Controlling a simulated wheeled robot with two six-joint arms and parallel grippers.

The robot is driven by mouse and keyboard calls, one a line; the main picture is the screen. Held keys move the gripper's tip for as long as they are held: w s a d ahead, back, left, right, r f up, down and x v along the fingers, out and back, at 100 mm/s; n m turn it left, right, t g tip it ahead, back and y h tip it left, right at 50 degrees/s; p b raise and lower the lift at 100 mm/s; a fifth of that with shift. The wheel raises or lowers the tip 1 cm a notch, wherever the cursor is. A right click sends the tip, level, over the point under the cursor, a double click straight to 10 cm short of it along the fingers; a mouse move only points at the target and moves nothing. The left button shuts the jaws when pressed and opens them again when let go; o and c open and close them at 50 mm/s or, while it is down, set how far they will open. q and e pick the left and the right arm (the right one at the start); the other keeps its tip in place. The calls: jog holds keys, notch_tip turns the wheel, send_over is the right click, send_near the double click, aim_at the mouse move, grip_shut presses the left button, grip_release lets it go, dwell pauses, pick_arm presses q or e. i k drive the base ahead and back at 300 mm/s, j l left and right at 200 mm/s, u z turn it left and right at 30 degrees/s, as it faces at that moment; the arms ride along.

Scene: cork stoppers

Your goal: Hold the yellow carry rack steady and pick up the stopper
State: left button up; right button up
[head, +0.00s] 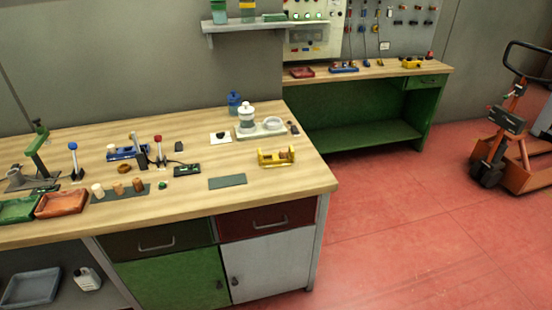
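The yellow carry rack (276,160) stands on the wooden workbench (255,187), towards its right end. Something small and brown shows inside it, too small to name surely. Several cork stoppers stand on a dark mat (104,197) left of the middle: a pale one (98,190), a brown one (118,188) and a darker one (138,185). I cannot tell which stopper the task means. Neither of my grippers is in view.
A grey-green mat (227,182) lies left of the rack. A tray with a white-lidded jar (246,114) stands behind it. Red (61,204) and green trays stand at left, near a green-armed stand (40,140). A pallet truck (510,130) is on the red floor at right.

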aim_at(283, 152)
jog(key=i+l+u, duration=0.15)
jog(key=l+u, duration=0.2)
jog(key=l, duration=0.3)
jog(key=i+l+u, duration=0.1)
jog(key=l+u, duration=0.3)
jog(key=l, duration=0.25)
jog(key=l+u, duration=0.35)
jog(key=l, duration=0.3)
